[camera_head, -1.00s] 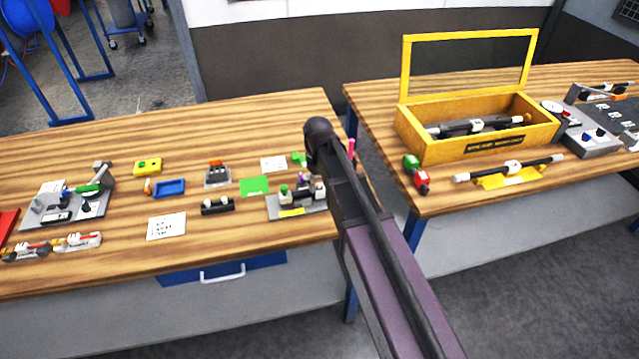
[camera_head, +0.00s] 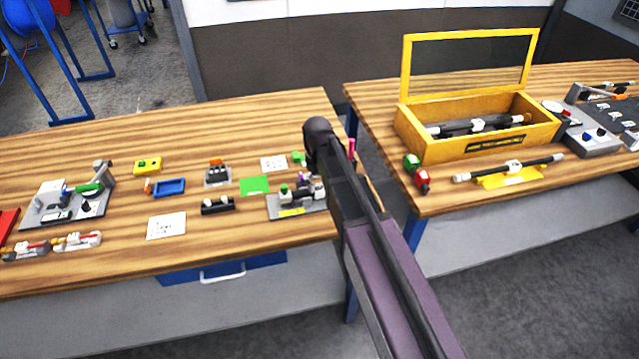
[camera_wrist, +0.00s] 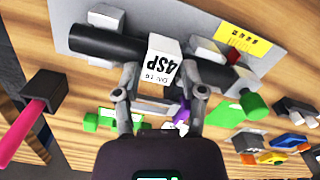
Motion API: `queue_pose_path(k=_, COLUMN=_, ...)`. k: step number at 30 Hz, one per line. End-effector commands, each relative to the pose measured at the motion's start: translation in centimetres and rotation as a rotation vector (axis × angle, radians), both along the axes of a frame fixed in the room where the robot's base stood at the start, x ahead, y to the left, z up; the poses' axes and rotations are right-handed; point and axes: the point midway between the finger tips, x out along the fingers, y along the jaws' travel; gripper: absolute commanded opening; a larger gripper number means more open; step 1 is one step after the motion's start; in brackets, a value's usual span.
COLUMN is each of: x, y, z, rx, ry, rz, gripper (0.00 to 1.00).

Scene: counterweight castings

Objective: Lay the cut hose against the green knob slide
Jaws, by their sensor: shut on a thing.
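The cut hose (camera_wrist: 105,45) is a black tube with a white collar lettered 4SP, lying across a grey plate (camera_wrist: 75,14) in the wrist view. My gripper (camera_wrist: 160,72) is shut on the hose at its white collar. The green knob (camera_wrist: 255,105) is at the right of the wrist view, beside the hose's right end; I cannot tell whether they touch. In the head view the green knob (camera_head: 283,189) shows on the grey fixture (camera_head: 275,208) with the yellow label.
Pale blocks (camera_wrist: 105,17) stand on the plate near the hose. A dark block with a pink rod (camera_wrist: 25,120) is at the left of the wrist view. A black piece (camera_head: 218,206) and a green card (camera_head: 254,185) lie left of the fixture. A yellow case (camera_head: 430,150) stands on the right bench.

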Motion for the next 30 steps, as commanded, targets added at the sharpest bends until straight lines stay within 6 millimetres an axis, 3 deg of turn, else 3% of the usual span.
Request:
queue_pose_path(k=14, x=-0.06, y=0.23, z=0.00, rx=0.000, ry=0.000, rz=0.000, gripper=0.00)
queue_pose_path(k=15, x=-0.07, y=0.21, z=0.00, rx=0.000, ry=0.000, rz=0.000, gripper=0.65)
queue_pose_path(k=18, x=-0.06, y=0.22, z=0.00, rx=0.000, ry=0.000, rz=0.000, gripper=0.93)
queue_pose_path(k=30, x=-0.06, y=0.22, z=0.02, rx=0.000, ry=0.000, rz=0.000, gripper=0.93)
